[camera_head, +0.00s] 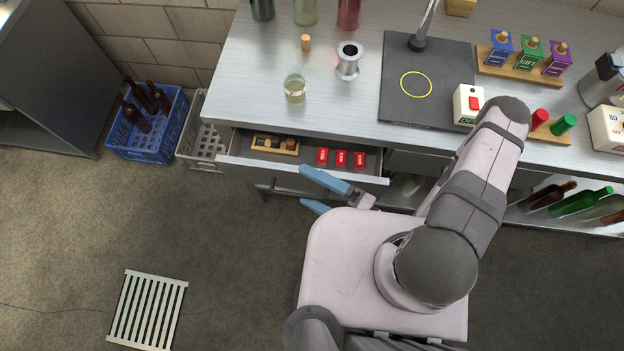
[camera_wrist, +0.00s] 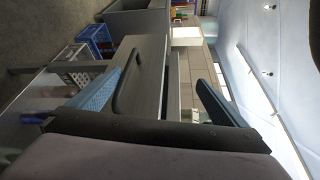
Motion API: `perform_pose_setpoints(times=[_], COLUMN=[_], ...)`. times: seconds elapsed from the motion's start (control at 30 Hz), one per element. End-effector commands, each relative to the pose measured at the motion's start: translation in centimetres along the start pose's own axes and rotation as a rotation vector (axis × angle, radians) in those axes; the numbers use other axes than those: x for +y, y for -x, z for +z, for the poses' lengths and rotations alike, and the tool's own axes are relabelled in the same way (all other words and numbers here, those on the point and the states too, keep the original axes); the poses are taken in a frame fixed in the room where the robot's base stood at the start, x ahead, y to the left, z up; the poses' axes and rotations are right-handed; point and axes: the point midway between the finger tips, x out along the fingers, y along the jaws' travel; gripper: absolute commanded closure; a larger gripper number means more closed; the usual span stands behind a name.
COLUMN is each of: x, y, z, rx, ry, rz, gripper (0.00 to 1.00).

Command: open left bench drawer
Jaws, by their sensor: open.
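The left bench drawer (camera_head: 232,159) stands partly pulled out from under the bench top in the head view. It holds a small wooden block with corks (camera_head: 275,145) and several red pieces (camera_head: 341,158). Its dark bar handle (camera_wrist: 126,82) shows in the wrist view on the drawer's grey front (camera_wrist: 150,75). My gripper (camera_head: 307,190) is open and empty just in front of the drawer. In the wrist view the handle lies between the two blue fingers, nearer the left one. I cannot tell whether a finger touches it.
A blue crate with bottles (camera_head: 150,150) and a grey crate (camera_head: 203,148) stand on the floor left of the bench. Bottles lie on a shelf (camera_head: 575,225) at right. Glassware stands on the bench top (camera_head: 330,110). The floor around the drain grate (camera_head: 148,310) is clear.

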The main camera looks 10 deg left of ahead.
Motion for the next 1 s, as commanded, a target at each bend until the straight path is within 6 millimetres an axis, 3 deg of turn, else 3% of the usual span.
perform_pose_setpoints(times=[0.03,0.17,0.47,0.5,0.57,0.87,1.0], x=[-1.5,-1.8,-1.8,-0.9,-0.9,-1.0,-0.9], y=[0.1,0.1,0.1,0.1,0.1,1.5,2.4], z=[0.5,0.5,0.5,0.2,0.2,-0.1,-0.1], rx=[-0.006,-0.007,-0.006,-0.003,-0.001,0.007,0.009], ry=[-0.005,-0.005,-0.003,0.001,0.001,-0.003,-0.001], rz=[-0.027,-0.027,-0.027,0.005,0.005,0.0,0.001], gripper=[0.18,0.18,0.18,0.2,0.21,0.22,0.37])
